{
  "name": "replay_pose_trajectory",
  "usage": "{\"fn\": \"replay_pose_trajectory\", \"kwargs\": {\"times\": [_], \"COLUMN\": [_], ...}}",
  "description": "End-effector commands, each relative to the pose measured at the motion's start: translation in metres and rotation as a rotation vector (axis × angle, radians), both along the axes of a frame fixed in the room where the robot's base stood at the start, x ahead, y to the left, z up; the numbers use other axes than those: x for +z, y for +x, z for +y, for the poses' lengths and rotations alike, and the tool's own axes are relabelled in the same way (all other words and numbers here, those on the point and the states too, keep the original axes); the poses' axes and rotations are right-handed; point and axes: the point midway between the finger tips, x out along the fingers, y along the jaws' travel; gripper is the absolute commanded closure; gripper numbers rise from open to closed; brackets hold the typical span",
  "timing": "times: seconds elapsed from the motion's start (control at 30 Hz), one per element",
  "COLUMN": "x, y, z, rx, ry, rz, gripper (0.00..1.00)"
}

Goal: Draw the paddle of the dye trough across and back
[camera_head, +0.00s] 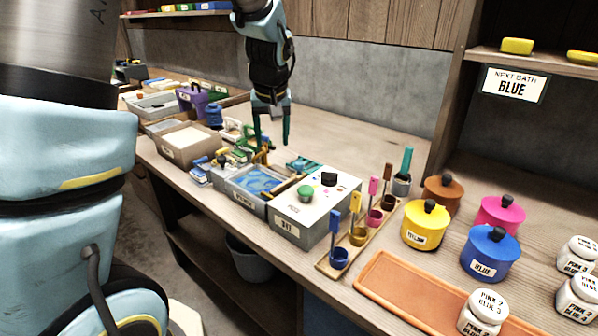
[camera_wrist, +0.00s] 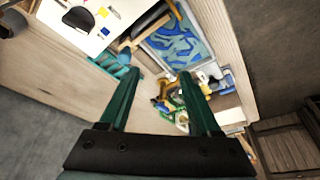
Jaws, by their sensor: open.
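The dye trough (camera_head: 233,190) is a grey box with blue marbled liquid inside, near the front edge of the bench. It also shows in the wrist view (camera_wrist: 211,48), ahead of my fingertips. A light wooden piece, apparently the paddle (camera_wrist: 151,27), lies along one end of the trough in the wrist view, with an upright part. My gripper (camera_head: 272,143) points down above the far side of the trough. Its two green fingers (camera_wrist: 161,75) are open, with nothing held between them.
A white-topped grey box (camera_head: 300,217) stands right of the trough. Beyond it are a rack of coloured ladles (camera_head: 327,262), dye pots (camera_head: 490,257) and an orange tray (camera_head: 372,283). Small tools and bins crowd the left. The bench behind is clear.

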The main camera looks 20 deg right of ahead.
Motion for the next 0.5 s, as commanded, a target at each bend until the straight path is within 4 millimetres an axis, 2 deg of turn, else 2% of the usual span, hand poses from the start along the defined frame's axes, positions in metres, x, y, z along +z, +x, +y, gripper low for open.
{"fn": "replay_pose_trajectory", "kwargs": {"times": [0.03,0.1,0.2,0.37,0.5], "x": [-0.006,-0.007,-0.006,-0.012,-0.031], "y": [0.0,0.0,-0.001,0.002,0.009], "z": [-0.025,-0.048,-0.066,-0.073,-0.074], "rx": [-0.019,-0.029,-0.035,-0.035,-0.035], "ry": [-0.005,-0.012,-0.018,-0.019,-0.017], "rz": [-0.017,-0.034,-0.049,-0.053,-0.05], "gripper": [0.36,0.36,0.36,0.36,0.36]}}
